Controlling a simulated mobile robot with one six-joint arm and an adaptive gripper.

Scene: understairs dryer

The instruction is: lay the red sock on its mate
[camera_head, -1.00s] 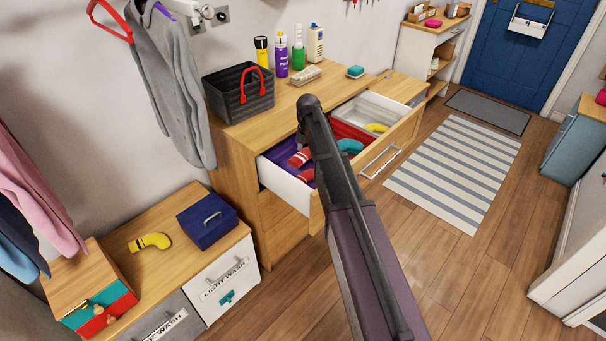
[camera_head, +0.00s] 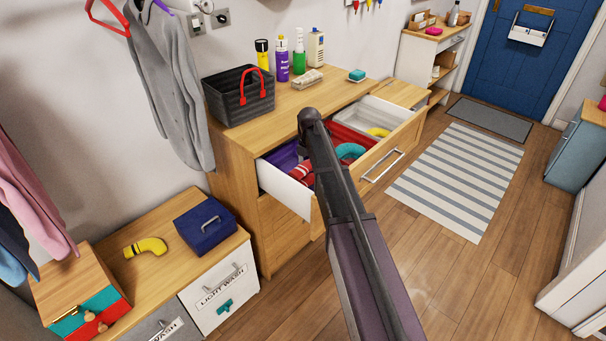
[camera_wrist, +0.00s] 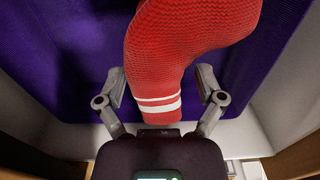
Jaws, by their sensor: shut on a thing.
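A red knitted sock (camera_wrist: 190,35) with two white stripes near its cuff fills the middle of the wrist view. My gripper (camera_wrist: 158,86) has a finger on each side of the sock just above the stripes and is shut on it. Under the sock is a purple tray (camera_wrist: 60,50); it also shows at the left end of the open drawer in the head view (camera_head: 284,157). Red sock fabric (camera_head: 302,171) shows there beside my arm, partly hidden. I cannot tell a second red sock apart from the held one.
The open drawer also holds a red tray (camera_head: 341,132) with a teal sock (camera_head: 350,151) nearby, and a grey tray (camera_head: 368,113) with a yellow sock (camera_head: 379,132). A dark basket (camera_head: 240,100) stands on the cabinet top. The drawer's front and walls surround the trays.

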